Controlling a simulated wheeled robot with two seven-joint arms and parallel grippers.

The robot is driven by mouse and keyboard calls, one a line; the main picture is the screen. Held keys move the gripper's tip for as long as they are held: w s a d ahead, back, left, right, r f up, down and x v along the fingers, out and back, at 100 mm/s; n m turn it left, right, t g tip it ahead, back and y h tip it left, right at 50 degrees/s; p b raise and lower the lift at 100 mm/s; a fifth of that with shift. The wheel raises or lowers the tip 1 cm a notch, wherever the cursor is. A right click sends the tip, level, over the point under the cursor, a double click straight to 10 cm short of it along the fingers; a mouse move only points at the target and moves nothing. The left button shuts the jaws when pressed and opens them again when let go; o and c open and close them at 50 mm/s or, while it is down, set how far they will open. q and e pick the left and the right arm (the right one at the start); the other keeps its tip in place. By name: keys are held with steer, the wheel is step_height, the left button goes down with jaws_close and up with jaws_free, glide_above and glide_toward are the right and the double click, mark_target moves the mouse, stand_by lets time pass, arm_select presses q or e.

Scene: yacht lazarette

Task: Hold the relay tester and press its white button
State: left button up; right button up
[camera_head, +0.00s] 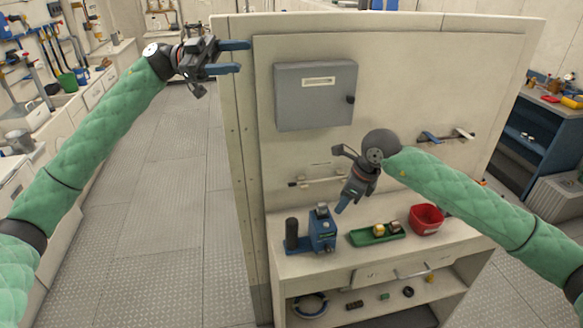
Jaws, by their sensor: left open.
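A blue device (322,236) with a black upright cylinder at its left and a grey top stands on the bench, and it looks like the relay tester. I cannot make out a white button on it. My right gripper (342,208) points down just above and to the right of the device, apart from it; its fingers overlap in this view, so its opening is unclear. My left gripper (237,57) is open and empty, high at the left edge of the upright panel, far from the device.
A green tray (358,240) with small blocks and a red bin (425,218) stand to the right on the bench (300,268). A grey wall box (316,95) hangs above. Bars and a handle stick out from the panel. A shelf below holds small parts. The floor at left is clear.

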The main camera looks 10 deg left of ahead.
arm_select(q)
steer(key=d+f+y, duration=0.4)
steer(key=d+f, duration=0.3)
steer(key=f, duration=0.4)
steer(key=y, duration=0.9)
glide_above(291, 220)
steer(key=d, duration=0.1)
step_height(291, 220, down, 22)
steer(key=f+y, duration=0.1)
steer(key=f, duration=0.2)
steer(key=f+t+y, duration=0.1)
steer(key=f+y, duration=0.1)
steer(key=f, duration=0.1)
steer(key=f+n+t+y, duration=0.1)
steer(key=f+y, duration=0.1)
steer(key=f, duration=0.2)
steer(key=shift+s+a, duration=0.1)
steer(key=shift+a, duration=0.15)
steer(key=shift+a+f+y, duration=0.2)
steer(key=shift+f+y, duration=0.3)
steer(key=shift+f, duration=3.95)
arm_select(e)
steer(key=shift+w, duration=0.1)
arm_select(q)
steer(key=c, duration=1.3)
arm_select(e)
jaws_close()
